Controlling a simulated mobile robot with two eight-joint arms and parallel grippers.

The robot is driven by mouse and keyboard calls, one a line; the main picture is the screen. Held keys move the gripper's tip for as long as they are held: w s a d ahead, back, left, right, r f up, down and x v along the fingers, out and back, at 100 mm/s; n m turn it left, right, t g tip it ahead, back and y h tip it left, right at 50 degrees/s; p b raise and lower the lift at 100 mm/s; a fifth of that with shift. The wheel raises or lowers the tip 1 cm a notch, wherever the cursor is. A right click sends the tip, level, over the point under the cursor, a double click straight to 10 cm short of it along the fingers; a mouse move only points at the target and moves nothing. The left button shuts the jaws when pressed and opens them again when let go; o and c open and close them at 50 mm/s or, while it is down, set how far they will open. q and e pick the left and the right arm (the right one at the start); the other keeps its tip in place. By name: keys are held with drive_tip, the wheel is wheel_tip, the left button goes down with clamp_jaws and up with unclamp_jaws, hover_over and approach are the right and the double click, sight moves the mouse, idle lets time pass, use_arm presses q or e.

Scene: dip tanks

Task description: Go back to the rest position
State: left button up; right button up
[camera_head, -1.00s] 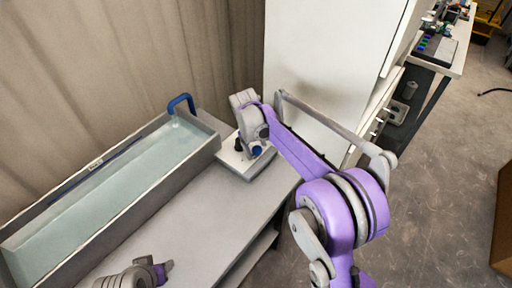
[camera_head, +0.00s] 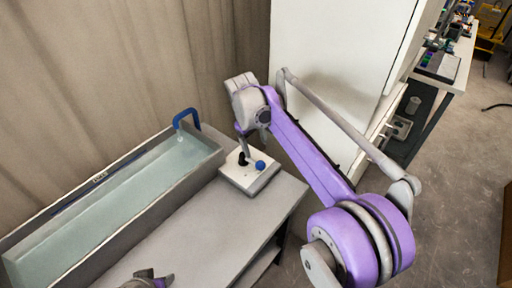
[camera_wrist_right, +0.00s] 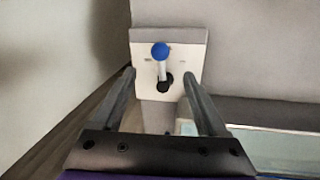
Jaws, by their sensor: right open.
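A white switch box (camera_head: 236,178) with a lever stands on the grey bench near its far right corner. The lever has a blue knob (camera_head: 260,165) and a black base; in the right wrist view its knob (camera_wrist_right: 160,51) leans toward the top of the picture. My right gripper (camera_head: 244,146) is above and behind the box, apart from it.
A long grey tank (camera_head: 72,232) of pale liquid lies left on the bench (camera_head: 200,221), with a blue handle (camera_head: 186,113) at its far end. A curtain (camera_head: 90,80) hangs behind. A white cabinet (camera_head: 335,50) stands close behind my right arm. Open floor (camera_head: 450,190) lies right.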

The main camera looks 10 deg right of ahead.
idle(0.3)
drive_tip(key=s+d+r+m+t+y+p, duration=0.1)
drive_tip(key=s+d+r+m+t, duration=0.15)
drive_tip(key=s, duration=1.25)
drive_tip(key=s+d+f+m+t, duration=0.1)
drive_tip(key=s+f, duration=0.3)
drive_tip(key=s, duration=0.4)
drive_tip(key=s+d+f+m+p, duration=0.1)
drive_tip(key=s+f+m, duration=0.2)
drive_tip(key=s, duration=0.4)
drive_tip(key=shift+s+f+t+y, duration=0.35)
drive_tip(key=shift+f+y, duration=0.05)
drive_tip(key=shift+f, duration=0.4)
idle(3.9)
